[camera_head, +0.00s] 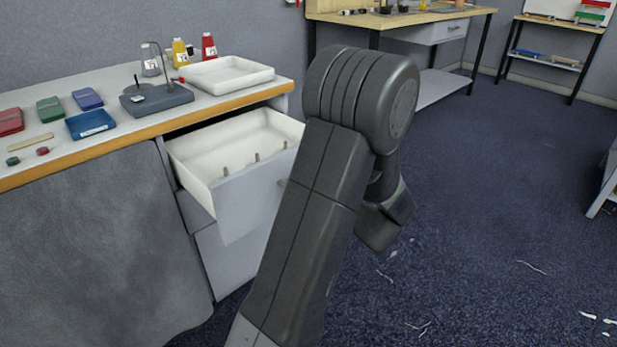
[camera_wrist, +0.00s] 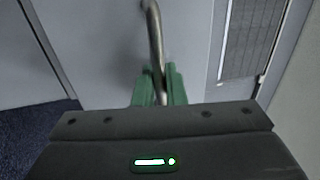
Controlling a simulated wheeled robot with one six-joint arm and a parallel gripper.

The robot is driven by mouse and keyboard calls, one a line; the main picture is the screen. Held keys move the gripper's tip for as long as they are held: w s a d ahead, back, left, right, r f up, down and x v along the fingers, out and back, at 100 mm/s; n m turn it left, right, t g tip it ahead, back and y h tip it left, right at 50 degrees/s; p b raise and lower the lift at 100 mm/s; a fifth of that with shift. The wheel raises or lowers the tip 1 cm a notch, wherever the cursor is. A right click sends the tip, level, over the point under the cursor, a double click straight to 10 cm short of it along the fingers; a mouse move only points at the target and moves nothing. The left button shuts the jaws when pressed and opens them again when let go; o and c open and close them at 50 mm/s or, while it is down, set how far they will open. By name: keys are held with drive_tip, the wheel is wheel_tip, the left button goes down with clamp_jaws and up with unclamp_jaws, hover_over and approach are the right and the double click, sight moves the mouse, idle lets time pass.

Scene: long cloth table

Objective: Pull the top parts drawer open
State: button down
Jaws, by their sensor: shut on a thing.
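The top parts drawer (camera_head: 228,160) stands pulled out from under the table in the head view. Its white inside shows, with several small upright pegs in it. Its grey front faces my arm, which covers the front's right part. In the wrist view, the metal bar handle (camera_wrist: 155,40) runs down from the top between the green fingers of my gripper (camera_wrist: 160,88). The fingers are shut on the handle against the grey drawer front (camera_wrist: 100,50). In the head view, my arm hides the gripper and most of the handle.
The table (camera_head: 110,148) holds a white tray (camera_head: 228,90), a dark grey stand (camera_head: 157,98), coloured trays and several bottles. A grey cloth (camera_head: 90,250) hangs at its front left. A lower drawer (camera_head: 225,262) is below. Open blue carpet lies to the right, with scattered scraps.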

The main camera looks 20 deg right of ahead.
drive_tip(key=c, duration=1.6)
unclamp_jaws()
drive_tip(key=p+v, duration=0.2)
drive_tip(key=v, duration=1.1)
drive_tip(key=shift+s+d, duration=0.1)
drive_tip(key=shift+s, duration=0.3)
drive_tip(key=b+x, duration=0.2)
drive_tip(key=x, duration=1.2)
drive_tip(key=shift+w+f, duration=0.1)
drive_tip(key=shift+w, duration=0.05)
